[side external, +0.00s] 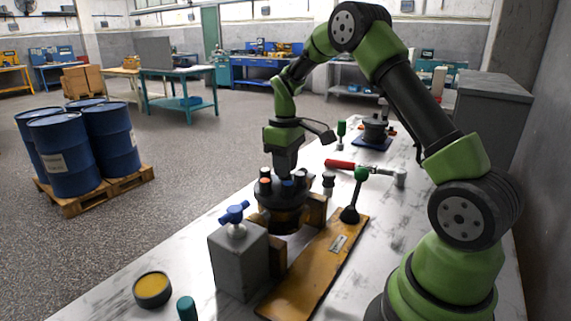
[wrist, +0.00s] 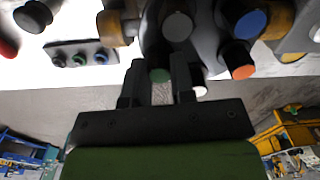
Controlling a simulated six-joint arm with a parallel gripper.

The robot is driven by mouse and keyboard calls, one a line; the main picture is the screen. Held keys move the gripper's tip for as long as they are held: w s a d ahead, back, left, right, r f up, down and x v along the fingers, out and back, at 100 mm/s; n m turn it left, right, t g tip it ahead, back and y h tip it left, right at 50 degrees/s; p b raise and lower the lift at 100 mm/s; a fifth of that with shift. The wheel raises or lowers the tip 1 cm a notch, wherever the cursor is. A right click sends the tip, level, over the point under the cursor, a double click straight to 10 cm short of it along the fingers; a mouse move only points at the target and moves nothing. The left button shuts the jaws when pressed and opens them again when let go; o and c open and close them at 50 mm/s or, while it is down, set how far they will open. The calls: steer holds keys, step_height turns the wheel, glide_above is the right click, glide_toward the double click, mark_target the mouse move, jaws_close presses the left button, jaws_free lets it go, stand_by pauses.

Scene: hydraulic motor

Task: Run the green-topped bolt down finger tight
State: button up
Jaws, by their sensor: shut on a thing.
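The dark round hydraulic motor (side external: 281,215) is clamped upright in the fixture, with several colour-topped bolts standing around its top. An orange-topped bolt (side external: 265,181) and a blue-topped bolt (side external: 287,184) show on its near side. My gripper (side external: 283,172) points down over the far part of the motor. Grey-topped (wrist: 177,27) and orange-topped (wrist: 240,71) bolts stand close beside the fingers.
The fixture has a grey block (side external: 238,265) with a blue handle (side external: 235,212), a yellow-brown base plate (side external: 312,272) and a green-knobbed lever (side external: 361,176). A red-handled wrench (side external: 341,164) lies behind. A yellow-filled cup (side external: 152,289) stands at the front left.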

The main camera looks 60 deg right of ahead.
steer(key=m, duration=0.3)
steer(key=o, duration=0.5)
steer(key=shift+o, duration=0.2)
steer(key=shift+r, duration=0.1)
steer(key=shift+r, duration=2.15)
